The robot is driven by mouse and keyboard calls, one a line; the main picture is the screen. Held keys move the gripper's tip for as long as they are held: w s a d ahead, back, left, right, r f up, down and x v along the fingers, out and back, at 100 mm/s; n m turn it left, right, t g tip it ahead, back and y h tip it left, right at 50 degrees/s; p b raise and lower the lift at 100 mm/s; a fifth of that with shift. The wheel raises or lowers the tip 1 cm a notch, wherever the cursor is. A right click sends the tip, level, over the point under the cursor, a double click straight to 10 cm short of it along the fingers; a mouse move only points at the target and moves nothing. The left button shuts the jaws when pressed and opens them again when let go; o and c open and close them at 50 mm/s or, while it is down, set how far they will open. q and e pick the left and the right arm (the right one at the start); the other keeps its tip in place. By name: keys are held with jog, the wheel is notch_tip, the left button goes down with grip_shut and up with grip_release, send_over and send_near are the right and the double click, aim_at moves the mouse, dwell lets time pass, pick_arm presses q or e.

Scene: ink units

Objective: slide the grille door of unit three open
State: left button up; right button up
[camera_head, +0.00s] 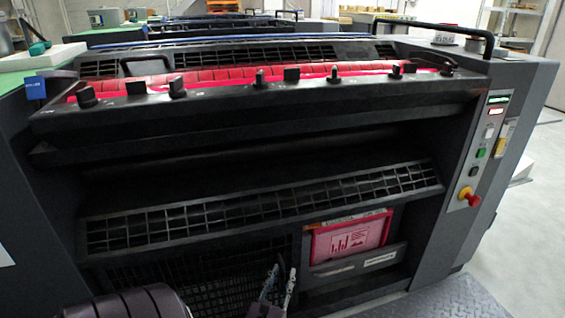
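The press unit in front of me has a dark mesh grille door (205,272) low on its front, at the bottom left of centre. It covers the lower opening up to a dark post beside the red document. I cannot read a unit number. My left gripper (281,272) is at the bottom centre, in front of the grille's right end. Its two fingers point up and stand apart. A dark piece shows between them; I cannot tell whether it is a handle or whether they touch it. My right gripper is not in view.
A sloped grille guard (265,207) spans the unit above the door. A red framed document (350,241) sits in a pocket to the right. A control panel with a red emergency button (470,198) is at right. A metal floor plate (455,300) lies at lower right.

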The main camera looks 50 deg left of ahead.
pick_arm(q)
jog(key=v, duration=1.2)
dwell(0.4)
